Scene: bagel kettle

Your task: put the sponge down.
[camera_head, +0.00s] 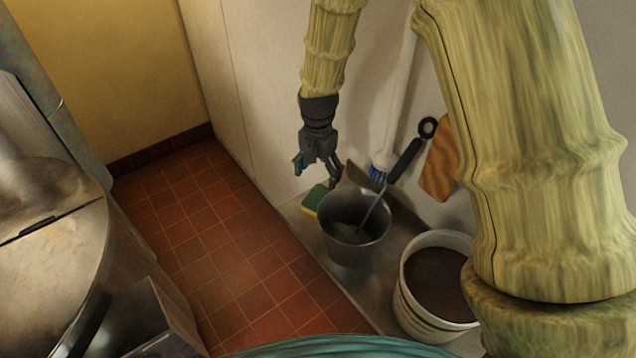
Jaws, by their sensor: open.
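The sponge (315,198), green on top with a yellow side, lies on the metal counter (297,212) just left of a grey metal pot. My gripper (318,170) hangs down above it, with one teal-tipped finger to the left and one dark finger to the right. The fingers are spread apart and nothing shows between them. The sponge sits below the fingertips with a gap in the picture. Its right side is partly hidden by the pot.
The metal pot (367,250) holds a black-handled utensil (405,160). Nearby are a white bucket with dark contents (408,305), a blue-bristled brush (379,172) and a wooden board (438,165) against the wall. A large steel kettle (50,250) stands left, across the red tile floor.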

